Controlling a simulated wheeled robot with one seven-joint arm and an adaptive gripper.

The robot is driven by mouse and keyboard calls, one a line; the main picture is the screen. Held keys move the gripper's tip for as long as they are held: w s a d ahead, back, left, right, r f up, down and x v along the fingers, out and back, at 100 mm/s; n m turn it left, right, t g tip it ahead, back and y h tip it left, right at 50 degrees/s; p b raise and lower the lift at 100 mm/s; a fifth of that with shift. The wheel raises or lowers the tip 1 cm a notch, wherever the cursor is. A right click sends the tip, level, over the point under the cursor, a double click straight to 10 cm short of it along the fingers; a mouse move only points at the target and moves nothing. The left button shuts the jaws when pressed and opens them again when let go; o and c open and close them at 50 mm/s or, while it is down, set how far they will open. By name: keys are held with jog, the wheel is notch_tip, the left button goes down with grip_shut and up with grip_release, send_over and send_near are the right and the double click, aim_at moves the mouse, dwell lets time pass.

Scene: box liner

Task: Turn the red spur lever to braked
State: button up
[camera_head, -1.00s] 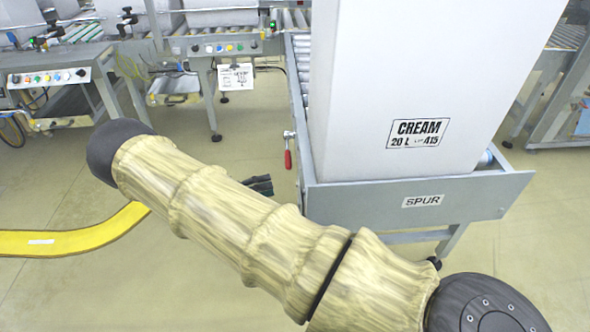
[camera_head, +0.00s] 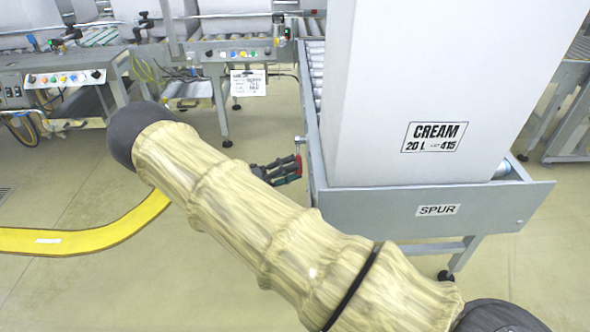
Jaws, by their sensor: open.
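The red spur lever (camera_head: 299,161) is on the left side of the grey spur conveyor (camera_head: 337,210), below a small metal pivot. Its handle hangs down and is partly hidden by my gripper. My gripper (camera_head: 294,170) is open, with its dark fingers pointing right at the lever handle. The fingers overlap the handle in the picture; I cannot tell whether they touch it or stand around it. My sleeved arm hides part of the gripper's body.
A tall white box (camera_head: 430,75) marked CREAM stands on the spur conveyor. A yellow floor strip (camera_head: 90,240) curves behind my arm at left. Conveyors with button panels (camera_head: 238,54) stand at the back. The floor left of the spur is open.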

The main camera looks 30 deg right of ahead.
jog(key=shift+x, duration=0.75)
grip_shut()
jog(key=shift+d+f, duration=0.1)
